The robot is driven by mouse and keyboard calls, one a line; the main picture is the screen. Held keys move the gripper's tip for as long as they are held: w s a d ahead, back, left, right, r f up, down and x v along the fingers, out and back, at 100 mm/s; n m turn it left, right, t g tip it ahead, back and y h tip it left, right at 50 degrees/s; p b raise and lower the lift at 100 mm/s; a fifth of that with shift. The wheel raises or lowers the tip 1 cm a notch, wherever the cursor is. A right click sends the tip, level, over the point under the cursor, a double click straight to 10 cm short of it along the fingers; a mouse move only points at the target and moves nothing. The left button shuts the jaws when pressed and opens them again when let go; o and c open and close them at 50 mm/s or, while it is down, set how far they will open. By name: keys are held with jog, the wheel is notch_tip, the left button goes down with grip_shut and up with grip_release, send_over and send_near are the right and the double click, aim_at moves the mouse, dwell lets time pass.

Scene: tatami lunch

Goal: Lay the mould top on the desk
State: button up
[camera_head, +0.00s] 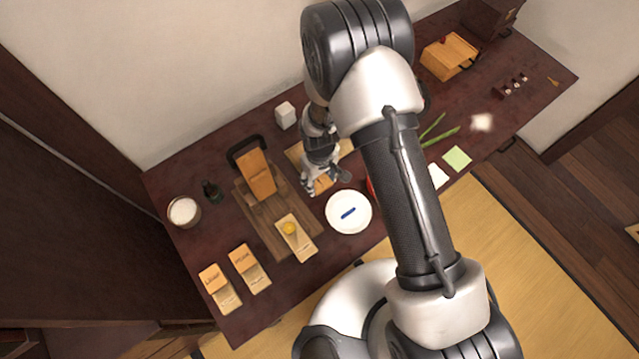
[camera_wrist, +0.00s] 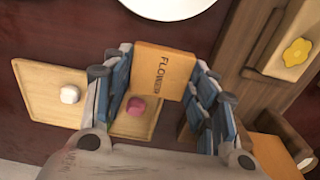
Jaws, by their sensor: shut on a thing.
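The mould top is an orange-tan wooden board marked FLOWER (camera_wrist: 163,72). It sits between the two blue-grey finger pads of my gripper (camera_wrist: 160,85) in the wrist view, which are shut on it. In the head view my gripper (camera_head: 325,183) is over the dark red desk (camera_head: 225,185), beside the white plate (camera_head: 349,225) and a light wooden tray (camera_head: 294,152). The held board is mostly hidden there by the fingers. The mould base with a yellow flower-shaped piece (camera_head: 290,228) lies open on a brown board; it also shows in the wrist view (camera_wrist: 297,52).
The tray (camera_wrist: 25,72) holds a white ball and a pink ball (camera_wrist: 136,106). An orange upright block (camera_head: 257,175) stands on the brown board (camera_head: 272,222). The LEAF mould (camera_head: 215,280) and MOON mould (camera_head: 245,260) are near the front left. Bare desk shows left of the brown board.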

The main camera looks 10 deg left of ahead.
aim_at(319, 182)
jog(key=shift+f+b, duration=0.3)
jog(key=shift+f, duration=1.3)
jog(key=shift+f, duration=0.1)
jog(key=shift+f, duration=0.15)
jog(key=o, duration=1.1)
jog(key=shift+c, duration=0.2)
notch_tip(319, 182, up, 12)
jog(key=p, duration=0.3)
jog(key=shift+r, duration=0.25)
